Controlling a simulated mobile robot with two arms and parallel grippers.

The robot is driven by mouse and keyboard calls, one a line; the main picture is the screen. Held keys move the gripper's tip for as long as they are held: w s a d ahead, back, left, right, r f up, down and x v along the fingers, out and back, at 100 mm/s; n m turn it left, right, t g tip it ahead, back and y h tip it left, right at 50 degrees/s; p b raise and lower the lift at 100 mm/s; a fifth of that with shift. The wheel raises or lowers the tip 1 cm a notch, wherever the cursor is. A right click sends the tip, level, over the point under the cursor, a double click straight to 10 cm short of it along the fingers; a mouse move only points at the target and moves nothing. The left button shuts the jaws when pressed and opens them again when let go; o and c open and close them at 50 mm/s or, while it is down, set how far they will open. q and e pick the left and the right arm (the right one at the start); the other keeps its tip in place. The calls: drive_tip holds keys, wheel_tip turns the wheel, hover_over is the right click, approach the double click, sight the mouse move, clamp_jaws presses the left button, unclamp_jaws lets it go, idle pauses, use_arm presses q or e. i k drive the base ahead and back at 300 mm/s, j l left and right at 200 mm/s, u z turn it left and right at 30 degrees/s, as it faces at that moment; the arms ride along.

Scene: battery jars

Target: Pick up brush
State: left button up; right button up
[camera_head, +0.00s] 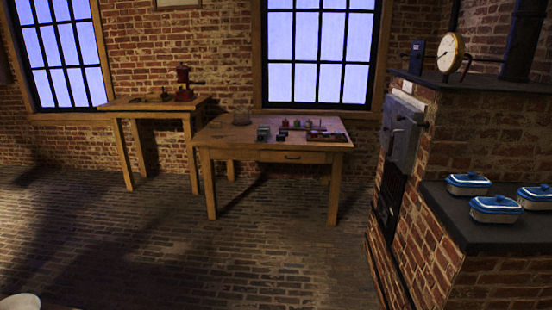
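I cannot make out a brush for certain at this distance. A wooden table (235,141) with a drawer stands under the middle window. It carries a glass jar (241,117), small dark blocks (263,132), a few small coloured items (297,124) in a row, and a dark tray (341,138) with small items in it. A taller wooden bench (122,104) to its left holds a red hand-cranked device (184,84) and small dark items (157,97) too small to identify. Neither gripper shows in the head view.
A brick furnace (445,140) with a metal door (404,130) and a round gauge (451,53) stands at the right. Several blue-lidded dishes, one nearest (495,208), sit on its dark ledge (455,225). The brick floor (200,260) before the tables is clear.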

sight(213, 124)
drive_tip(key=i+u, duration=0.1)
drive_tip(key=i, duration=0.6)
drive_tip(key=i+l+u, duration=0.1)
drive_tip(key=i, duration=0.65)
drive_tip(key=i+l, duration=0.1)
drive_tip(key=i, duration=0.6)
drive_tip(key=i+j+u, duration=0.1)
drive_tip(key=i+j, duration=0.25)
drive_tip(key=i+j+u, duration=0.1)
drive_tip(key=i+j, duration=0.15)
drive_tip(key=i, duration=0.3)
drive_tip(key=i+j+u, duration=0.1)
drive_tip(key=i+j, duration=0.2)
drive_tip(key=i, duration=0.15)
drive_tip(key=i+j, duration=0.25)
drive_tip(key=j, duration=0.2)
